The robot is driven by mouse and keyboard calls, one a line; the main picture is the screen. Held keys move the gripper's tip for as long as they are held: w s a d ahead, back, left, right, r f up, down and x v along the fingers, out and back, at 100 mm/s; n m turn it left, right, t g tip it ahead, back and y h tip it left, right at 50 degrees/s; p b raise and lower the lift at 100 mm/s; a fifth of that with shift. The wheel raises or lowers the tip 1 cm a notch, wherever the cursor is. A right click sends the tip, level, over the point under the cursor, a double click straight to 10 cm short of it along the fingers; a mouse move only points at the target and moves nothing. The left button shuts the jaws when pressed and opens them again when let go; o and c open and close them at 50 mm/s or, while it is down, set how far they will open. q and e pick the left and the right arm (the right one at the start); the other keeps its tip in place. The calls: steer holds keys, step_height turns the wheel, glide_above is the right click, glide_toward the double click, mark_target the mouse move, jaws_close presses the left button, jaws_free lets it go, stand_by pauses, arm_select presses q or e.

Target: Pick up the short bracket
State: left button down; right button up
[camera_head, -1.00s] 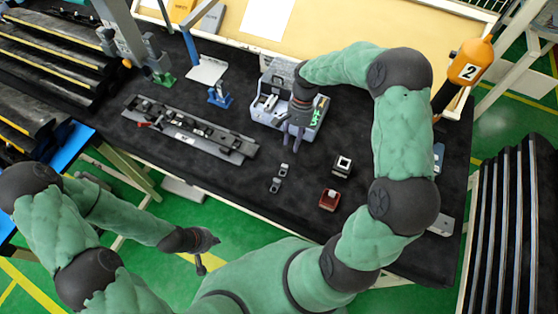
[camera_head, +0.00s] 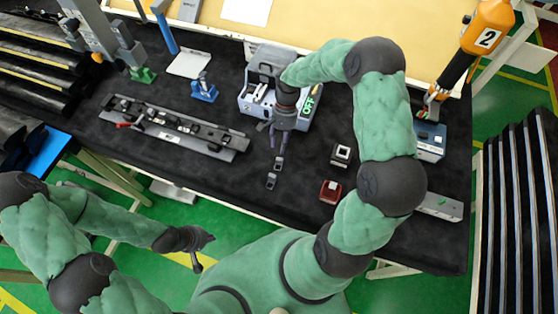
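Two small grey bracket-like pieces lie on the black table mat: an upper small grey piece (camera_head: 278,164) and a lower small grey piece (camera_head: 271,181). I cannot tell from their looks which is the short bracket. My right gripper (camera_head: 277,150) points down just above the upper piece. Its two thin fingers are a little apart with nothing seen between them. The fingertips are close to that piece, and I cannot tell if they touch it. My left gripper (camera_head: 203,252) is off the table's front edge, over the green floor, with its fingers apart and empty.
A long grey rail fixture (camera_head: 180,133) lies to the left. A black-and-white block (camera_head: 341,154) and a red block (camera_head: 330,190) sit to the right. An orange tool marked 2 (camera_head: 488,30) stands at upper right.

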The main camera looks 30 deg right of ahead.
mark_target(278, 164)
steer(key=shift+x, duration=2.65)
steer(key=shift+s+d, duration=0.1)
steer(key=shift+d, duration=0.05)
steer(key=shift+c, duration=0.3)
steer(key=c, duration=0.7)
